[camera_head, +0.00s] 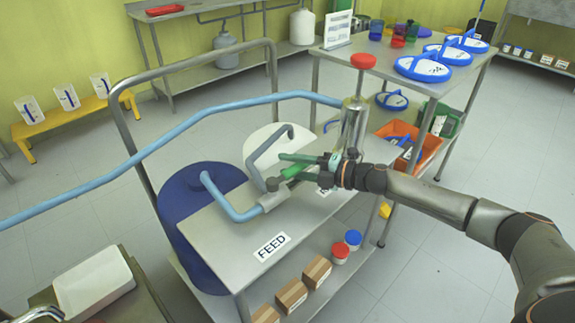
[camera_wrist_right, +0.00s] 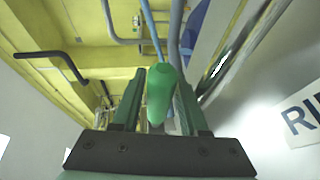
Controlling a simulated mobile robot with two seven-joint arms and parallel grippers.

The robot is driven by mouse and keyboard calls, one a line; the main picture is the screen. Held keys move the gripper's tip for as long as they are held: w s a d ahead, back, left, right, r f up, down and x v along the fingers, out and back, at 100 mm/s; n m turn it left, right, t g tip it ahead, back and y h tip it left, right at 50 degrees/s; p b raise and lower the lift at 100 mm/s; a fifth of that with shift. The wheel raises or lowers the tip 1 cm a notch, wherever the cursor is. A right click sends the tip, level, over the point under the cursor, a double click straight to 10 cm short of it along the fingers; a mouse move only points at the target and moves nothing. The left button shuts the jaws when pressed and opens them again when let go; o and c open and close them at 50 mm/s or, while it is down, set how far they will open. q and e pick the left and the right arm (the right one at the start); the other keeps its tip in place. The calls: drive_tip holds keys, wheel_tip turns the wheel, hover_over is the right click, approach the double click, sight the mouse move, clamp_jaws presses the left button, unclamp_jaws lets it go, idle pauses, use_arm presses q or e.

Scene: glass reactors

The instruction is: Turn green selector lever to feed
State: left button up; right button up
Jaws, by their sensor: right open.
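The green selector lever (camera_head: 291,172) sits on a grey valve block (camera_head: 273,199) on the steel cart top. It points right, away from the FEED label (camera_head: 271,246). My right gripper (camera_head: 300,167) reaches in from the right with its fingers around the lever. In the right wrist view, the lever (camera_wrist_right: 160,92) stands between the two dark green fingers, which are open with gaps beside it. A second label, partly hidden by the gripper in the head view, shows the letters "RI" (camera_wrist_right: 303,115) in the wrist view. My left gripper is not in view.
A metal cylinder with a red cap (camera_head: 363,61) stands just behind my gripper. Blue (camera_head: 190,225) and white drums stand left of the cart. Small boxes (camera_head: 291,295) sit on the lower shelf.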

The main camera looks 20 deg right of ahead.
drive_tip(key=shift+w+a, duration=0.3)
drive_tip(key=shift+w, duration=0.05)
drive_tip(key=shift+f, duration=0.1)
clamp_jaws()
idle(1.2)
